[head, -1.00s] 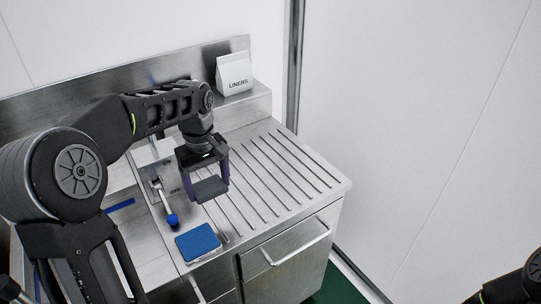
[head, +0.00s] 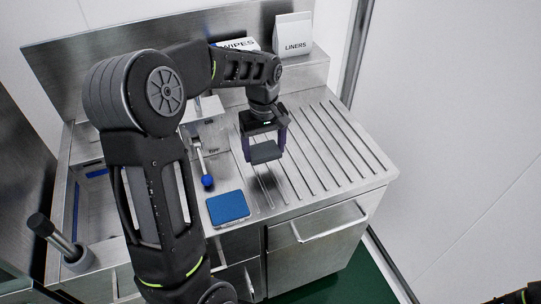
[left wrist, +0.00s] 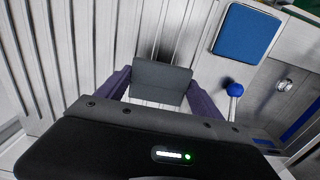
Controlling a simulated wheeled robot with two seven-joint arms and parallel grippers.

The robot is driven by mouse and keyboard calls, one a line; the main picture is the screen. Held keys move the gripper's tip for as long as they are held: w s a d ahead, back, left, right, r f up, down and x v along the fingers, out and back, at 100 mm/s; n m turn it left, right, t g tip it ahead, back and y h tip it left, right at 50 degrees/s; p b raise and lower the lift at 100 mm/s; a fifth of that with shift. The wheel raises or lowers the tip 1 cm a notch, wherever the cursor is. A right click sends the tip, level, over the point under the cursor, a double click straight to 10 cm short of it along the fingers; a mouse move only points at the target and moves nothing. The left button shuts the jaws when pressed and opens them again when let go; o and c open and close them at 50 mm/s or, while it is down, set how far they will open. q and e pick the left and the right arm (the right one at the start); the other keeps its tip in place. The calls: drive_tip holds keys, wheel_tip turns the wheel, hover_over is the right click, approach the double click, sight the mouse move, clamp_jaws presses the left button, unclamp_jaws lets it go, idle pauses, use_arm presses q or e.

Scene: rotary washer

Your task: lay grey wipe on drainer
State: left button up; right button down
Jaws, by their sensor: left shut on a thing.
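The grey wipe (head: 265,152) is a small dark grey folded pad. My left gripper (head: 265,150) is shut on it and holds it above the grooved steel drainer (head: 335,160), over its left part. A dark shadow lies on the drainer below it. In the left wrist view the wipe (left wrist: 161,82) sits between the two purple fingers, with the drainer grooves (left wrist: 70,50) behind it. My right gripper does not show; only a bit of dark arm is at the lower right corner of the head view.
A blue pad (head: 228,207) lies at the counter's front edge. A blue-knobbed lever (head: 207,181) stands left of the gripper. A white LINERS pack (head: 293,35) and a WIPES pack (head: 238,44) are on the back ledge. The drainer's right side is clear.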

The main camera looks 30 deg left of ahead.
sight(265, 169)
use_arm(q)
drive_tip(key=shift+f, duration=0.6)
drive_tip(key=shift+f+p, duration=0.35)
drive_tip(key=shift+f, duration=1.5)
drive_tip(key=shift+f, duration=0.2)
drive_tip(key=o, duration=1.2)
drive_tip(key=shift+r, duration=0.15)
wheel_tip(265, 169, up, 12)
drive_tip(key=shift+r+b, duration=0.1)
drive_tip(key=shift+b, duration=0.55)
